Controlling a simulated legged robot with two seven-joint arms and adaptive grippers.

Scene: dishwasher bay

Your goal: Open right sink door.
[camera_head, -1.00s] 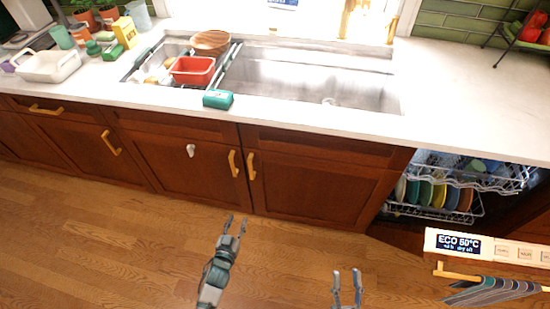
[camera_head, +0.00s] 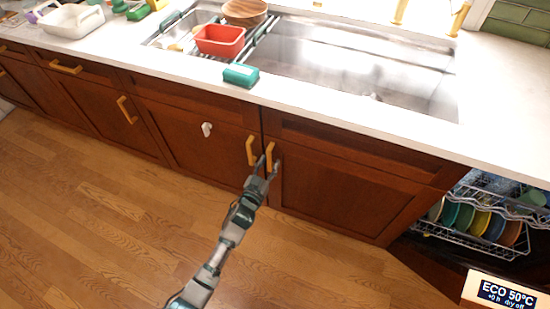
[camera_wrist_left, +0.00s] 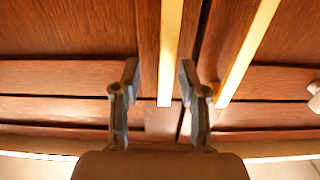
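The right sink door (camera_head: 335,200) is brown wood and closed, with a yellow vertical handle (camera_head: 271,157) near its left edge. The left sink door (camera_head: 195,140) beside it is also closed, with its own yellow handle (camera_head: 250,150). My left gripper (camera_head: 267,163) is at the lower end of the right door's handle. In the left wrist view my open fingers (camera_wrist_left: 160,78) stand on either side of the end of that handle (camera_wrist_left: 170,45). The handle lies closer to the finger on the right; whether they touch is unclear. My right gripper is out of view.
A dishwasher rack with plates (camera_head: 480,217) stands open at the right, by a panel reading ECO 50°C (camera_head: 508,296). A white knob (camera_head: 207,129) is on the left door. The wooden floor is clear.

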